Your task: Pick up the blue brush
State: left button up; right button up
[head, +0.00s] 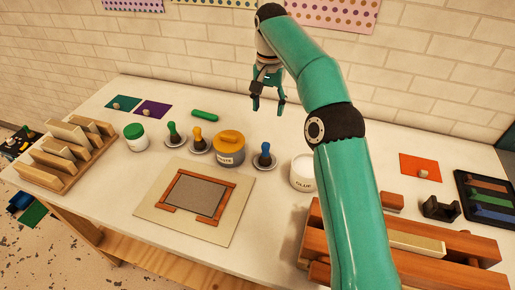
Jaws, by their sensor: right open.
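The blue brush (265,153) stands upright with its blue handle up on a small round dish (263,165), between the yellow-lidded jar and the white glue pot. My right gripper (267,106) hangs above the back of the table, farther back than the blue brush and apart from it. Its jaws are open, point downward and hold nothing. My left gripper is not in view.
A jar with a yellow lid (229,146) stands close left of the blue brush, and a white glue pot (303,173) close right. Yellow (197,136) and green (173,131) brushes stand farther left. A framed board (195,199) lies in front. A wooden press (405,245) fills the front right.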

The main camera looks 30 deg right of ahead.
jog(key=b, duration=0.3)
send_over(266, 144)
notch_tip(266, 144, down, 10)
jog(key=shift+w+a, duration=0.15)
jog(key=shift+a+f, duration=0.1)
jog(key=shift+f, duration=0.4)
jog(key=shift+d+f, duration=0.15)
jog(key=shift+f, duration=1.2)
jog(key=shift+d+f, duration=0.1)
jog(key=shift+f, duration=1.2)
jog(key=shift+r, duration=0.1)
grip_shut()
